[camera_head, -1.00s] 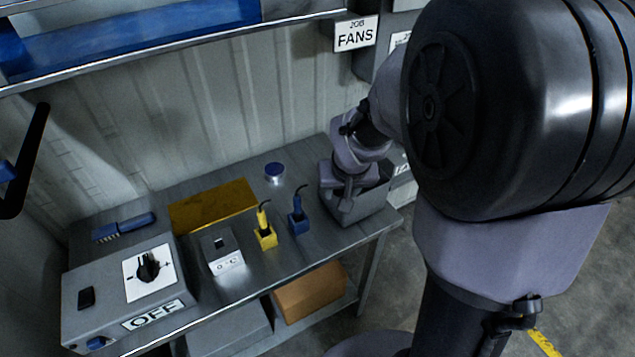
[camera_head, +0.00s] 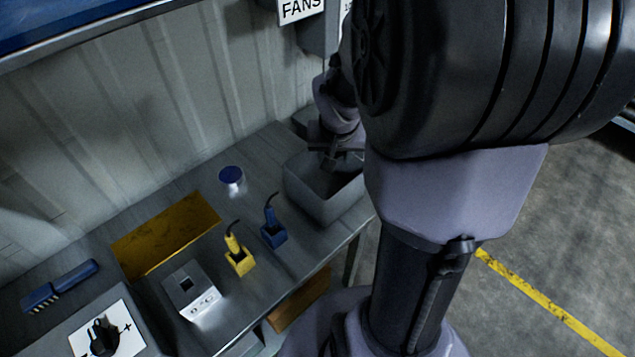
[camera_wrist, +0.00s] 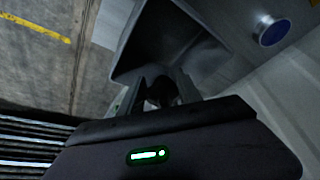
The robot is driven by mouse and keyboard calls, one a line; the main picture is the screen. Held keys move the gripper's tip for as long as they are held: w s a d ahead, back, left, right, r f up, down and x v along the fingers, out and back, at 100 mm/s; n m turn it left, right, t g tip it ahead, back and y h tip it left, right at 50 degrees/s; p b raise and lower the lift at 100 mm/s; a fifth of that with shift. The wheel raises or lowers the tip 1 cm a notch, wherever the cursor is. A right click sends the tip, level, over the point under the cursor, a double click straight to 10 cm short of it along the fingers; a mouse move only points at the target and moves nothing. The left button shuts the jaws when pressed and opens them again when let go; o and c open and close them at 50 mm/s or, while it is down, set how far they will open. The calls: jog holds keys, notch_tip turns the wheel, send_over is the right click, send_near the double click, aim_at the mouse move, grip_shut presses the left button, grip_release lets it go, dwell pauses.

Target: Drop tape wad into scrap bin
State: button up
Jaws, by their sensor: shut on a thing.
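The scrap bin, a grey open-topped box (camera_head: 312,198), stands at the right end of the bench in the head view. Its open mouth and dark inside also fill the upper middle of the wrist view (camera_wrist: 124,66). My gripper (camera_head: 334,153) is over the bin's opening, close to its rim, pointing down. In the wrist view my gripper's fingers (camera_wrist: 161,84) are closed around a small dark lump, the tape wad (camera_wrist: 162,92), with the bin's inside beyond it. The wad is mostly in shadow and cannot be made out in the head view.
A blue-topped round tin (camera_head: 231,176) stands left of the bin. A blue holder (camera_head: 273,235) and a yellow holder (camera_head: 239,262), each with a tool, stand in front. A yellow plate (camera_head: 165,235) and blue brush (camera_head: 60,284) lie farther left. The wall is behind.

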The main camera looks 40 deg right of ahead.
jog(key=shift+f, duration=0.75)
jog(key=o, duration=1.4)
jog(key=shift+r, duration=0.1)
jog(key=p+v, duration=0.7)
jog(key=v, duration=1)
jog(key=shift+r, duration=0.15)
jog(key=shift+s+a, duration=0.1)
jog(key=shift+s, duration=0.05)
